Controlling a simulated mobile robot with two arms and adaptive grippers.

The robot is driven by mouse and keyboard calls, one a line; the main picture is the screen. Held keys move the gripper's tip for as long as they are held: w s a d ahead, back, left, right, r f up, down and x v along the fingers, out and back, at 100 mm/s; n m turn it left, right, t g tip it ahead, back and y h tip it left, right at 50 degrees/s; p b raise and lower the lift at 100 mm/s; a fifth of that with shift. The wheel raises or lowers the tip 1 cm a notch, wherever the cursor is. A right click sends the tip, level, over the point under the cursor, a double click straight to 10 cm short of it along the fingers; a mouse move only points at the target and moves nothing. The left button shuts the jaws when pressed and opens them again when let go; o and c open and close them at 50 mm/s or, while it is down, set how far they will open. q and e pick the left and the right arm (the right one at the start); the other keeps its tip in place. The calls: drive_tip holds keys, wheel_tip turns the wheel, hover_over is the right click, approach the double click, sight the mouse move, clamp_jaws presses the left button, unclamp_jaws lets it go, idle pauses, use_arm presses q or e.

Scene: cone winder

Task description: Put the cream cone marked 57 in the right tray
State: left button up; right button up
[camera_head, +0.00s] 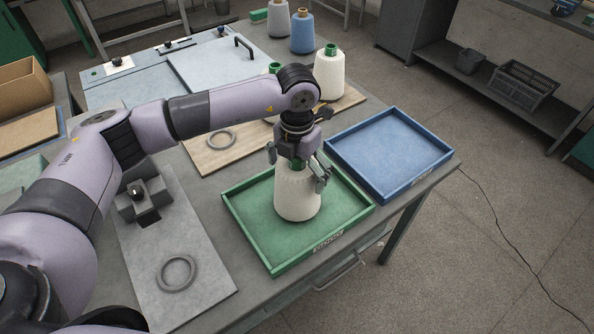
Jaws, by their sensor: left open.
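A cream cone (297,199) with a green top stands upright in the green tray (246,226). My left gripper (298,167) is open, with its fingers on either side of the cone's upper part; I cannot tell whether they touch it. The blue tray (399,151), to the right of the green one, is empty. Another cream cone (329,78) with a green top stands behind on a wooden board. A further green-topped cone behind my left arm is mostly hidden. No number 57 can be read on any cone. My right gripper is not in view.
The wooden board (200,163) holds a grey ring (221,139). A second ring (176,272) lies on a grey plate (196,297) at the front left. A blue cone (302,33) and a grey cone (278,18) stand at the back. The floor is open at right.

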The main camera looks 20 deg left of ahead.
use_arm(q)
wheel_tip(320, 180, up, 12)
drive_tip(key=b, duration=0.2)
drive_tip(key=shift+f+b, duration=0.15)
drive_tip(key=shift+b, duration=0.15)
